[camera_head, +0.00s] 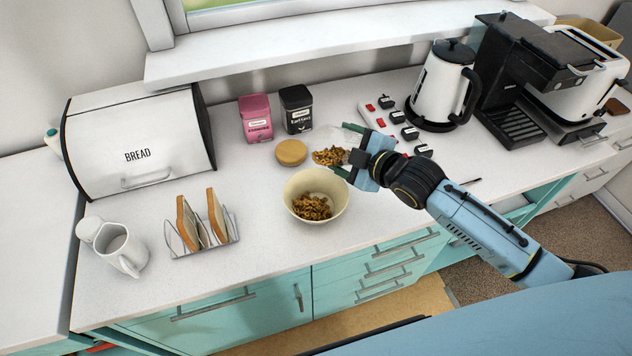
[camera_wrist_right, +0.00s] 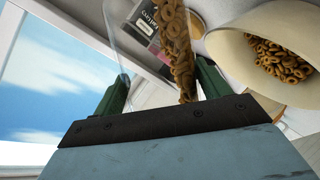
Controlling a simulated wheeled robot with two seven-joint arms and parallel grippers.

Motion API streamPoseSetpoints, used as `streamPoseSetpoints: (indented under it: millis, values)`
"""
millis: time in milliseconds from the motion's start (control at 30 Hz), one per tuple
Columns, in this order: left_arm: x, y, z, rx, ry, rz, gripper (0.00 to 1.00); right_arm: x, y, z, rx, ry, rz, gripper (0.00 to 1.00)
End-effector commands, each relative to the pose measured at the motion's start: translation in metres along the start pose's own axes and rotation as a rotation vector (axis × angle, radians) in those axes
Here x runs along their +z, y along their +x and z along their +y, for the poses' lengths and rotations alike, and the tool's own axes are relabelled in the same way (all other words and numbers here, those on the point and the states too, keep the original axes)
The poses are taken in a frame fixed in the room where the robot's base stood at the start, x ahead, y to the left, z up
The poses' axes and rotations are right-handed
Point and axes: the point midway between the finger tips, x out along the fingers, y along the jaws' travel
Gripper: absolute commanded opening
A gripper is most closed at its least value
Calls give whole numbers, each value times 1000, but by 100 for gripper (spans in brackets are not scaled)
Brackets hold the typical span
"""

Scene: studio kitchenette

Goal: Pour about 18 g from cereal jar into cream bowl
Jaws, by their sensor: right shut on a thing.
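The cream bowl (camera_head: 333,188) stands on the counter with a heap of brown cereal rings in it; its inside also shows in the wrist view (camera_wrist_right: 232,48). My right gripper (camera_head: 349,150) is shut on the clear cereal jar (camera_head: 326,136), just behind and above the bowl's right side. The jar is tilted far over. Its cereal lies along its lower side, and in the wrist view the jar (camera_wrist_right: 125,35) shows between the green fingers (camera_wrist_right: 160,85). I cannot tell whether any rings are falling now. My left gripper is not in view.
A round wooden lid (camera_head: 291,152) lies behind the bowl, near a pink tin (camera_head: 256,118) and a black tin (camera_head: 297,110). A toast rack (camera_head: 203,236), a white jug (camera_head: 122,250) and a bread bin (camera_head: 140,150) stand left. A power strip (camera_head: 397,130) and kettle (camera_head: 440,88) stand right.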

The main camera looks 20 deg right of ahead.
Motion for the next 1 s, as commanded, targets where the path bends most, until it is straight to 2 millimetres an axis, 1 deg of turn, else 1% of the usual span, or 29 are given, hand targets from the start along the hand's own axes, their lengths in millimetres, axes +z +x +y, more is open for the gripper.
streamPoseSetpoints:
  millis: [33,267,467,567,700,833,1000]
  values:
    - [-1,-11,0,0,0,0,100,-4,-2,6,-11,25,5,42]
    - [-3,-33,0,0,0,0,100,-4,-3,10,-84,203,32,42]
    - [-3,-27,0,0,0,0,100,6,0,14,-136,329,53,42]
    - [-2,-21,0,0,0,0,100,8,2,15,-161,391,65,42]
    - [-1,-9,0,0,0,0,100,13,3,17,-193,469,77,42]
    - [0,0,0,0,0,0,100,11,1,24,-221,538,89,42]
    - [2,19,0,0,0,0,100,11,0,31,-256,622,103,42]
